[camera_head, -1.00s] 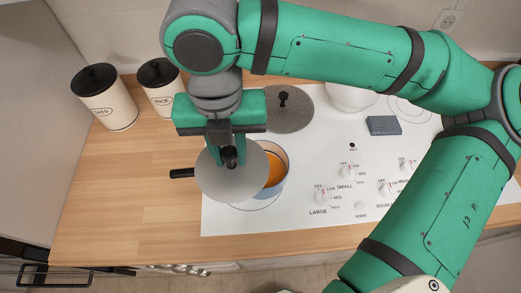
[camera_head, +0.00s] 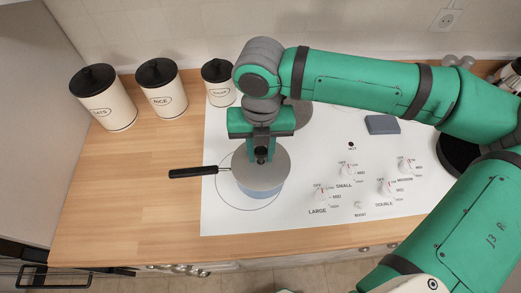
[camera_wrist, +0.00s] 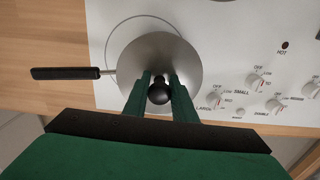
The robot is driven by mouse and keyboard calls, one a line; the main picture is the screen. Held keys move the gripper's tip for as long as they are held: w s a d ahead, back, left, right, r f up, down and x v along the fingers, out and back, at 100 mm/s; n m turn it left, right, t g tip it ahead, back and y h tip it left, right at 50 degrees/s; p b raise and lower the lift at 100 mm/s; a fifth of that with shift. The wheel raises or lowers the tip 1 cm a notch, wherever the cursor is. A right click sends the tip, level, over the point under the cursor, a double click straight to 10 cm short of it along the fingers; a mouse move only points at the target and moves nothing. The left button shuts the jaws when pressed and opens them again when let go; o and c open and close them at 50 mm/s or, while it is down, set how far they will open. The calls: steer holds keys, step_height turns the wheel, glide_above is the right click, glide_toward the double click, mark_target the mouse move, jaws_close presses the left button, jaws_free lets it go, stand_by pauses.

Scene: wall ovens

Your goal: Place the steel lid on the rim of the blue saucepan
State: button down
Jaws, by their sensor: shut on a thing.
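The steel lid (camera_head: 271,168) is a grey disc with a black knob, and it also shows in the wrist view (camera_wrist: 150,58). My gripper (camera_head: 262,154) is shut on the lid's knob (camera_wrist: 158,92). The lid is over the blue saucepan (camera_head: 262,192) and hides its opening. Only a strip of the pan's blue side shows below the lid's front edge. The pan's black handle (camera_head: 193,172) points left. I cannot tell whether the lid touches the rim or hangs slightly above it.
The saucepan stands on the white cooktop (camera_head: 230,222), with control knobs (camera_head: 348,171) to its right. A blue-grey block (camera_head: 382,124) lies behind the knobs. Several canisters (camera_head: 166,98) stand at the back left. The wooden counter (camera_head: 130,200) at left is clear.

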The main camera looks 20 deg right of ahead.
mark_target(260, 148)
steer(key=shift+f, duration=0.1)
steer(key=c, duration=1.5)
jaws_free()
steer(key=shift+o, duration=0.2)
step_height(260, 148, up, 12)
steer(key=shift+r, duration=0.1)
